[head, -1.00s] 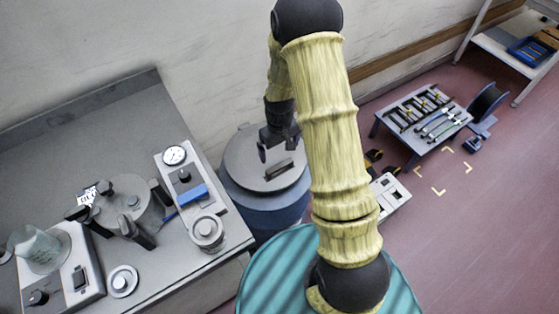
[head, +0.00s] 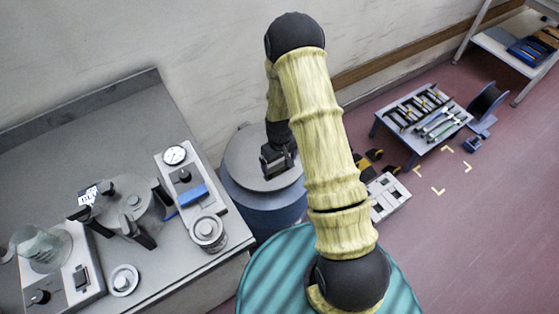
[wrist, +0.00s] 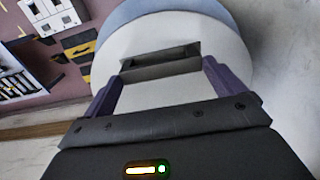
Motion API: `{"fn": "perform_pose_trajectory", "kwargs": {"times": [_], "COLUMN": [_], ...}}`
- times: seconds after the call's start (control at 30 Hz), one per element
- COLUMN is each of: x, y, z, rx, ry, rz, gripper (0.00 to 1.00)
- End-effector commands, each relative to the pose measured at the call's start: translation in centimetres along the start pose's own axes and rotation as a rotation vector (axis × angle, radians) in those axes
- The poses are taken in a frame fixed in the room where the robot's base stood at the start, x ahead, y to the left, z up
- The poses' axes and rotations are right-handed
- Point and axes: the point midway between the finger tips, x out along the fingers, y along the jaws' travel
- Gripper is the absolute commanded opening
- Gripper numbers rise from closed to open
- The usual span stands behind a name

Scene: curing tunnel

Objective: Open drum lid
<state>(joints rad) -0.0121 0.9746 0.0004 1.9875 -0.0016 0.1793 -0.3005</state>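The drum (head: 262,207) is blue and stands between the bench and my base, with a round grey lid (head: 243,160) on top. In the wrist view the pale lid (wrist: 225,57) fills the middle, with a raised bar handle (wrist: 160,68) across it. My gripper (head: 277,166) is over the lid and hides the handle in the head view. In the wrist view my gripper (wrist: 162,77) is open, its two purple fingers spread wide near the handle's two ends. Nothing is held between them. I cannot tell whether the fingers touch the lid. The lid sits flat on the drum.
A grey bench (head: 75,140) with a gauge unit (head: 175,155), a glass beaker (head: 42,248) and other devices stands at left. A wall is behind the drum. A low tool table (head: 425,115) and a white panel box (head: 388,197) are at right, with open floor beyond.

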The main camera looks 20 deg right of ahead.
Motion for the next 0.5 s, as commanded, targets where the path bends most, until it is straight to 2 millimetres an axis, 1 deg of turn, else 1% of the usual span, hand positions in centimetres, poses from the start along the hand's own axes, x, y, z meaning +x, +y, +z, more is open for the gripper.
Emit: {"fn": "perform_pose_trajectory", "kwargs": {"times": [0.03,0.1,0.13,0.5], "x": [-0.02,-0.02,-0.03,-0.15], "y": [0.04,0.04,0.05,0.09], "z": [0.01,0.01,0.01,0.04], "rx": [0.0,0.0,0.0,0.001], "ry": [0.0,0.0,0.0,-0.003], "rz": [0.001,0.001,0.001,0.001], "gripper": [0.69,0.55,0.54,0.53]}}
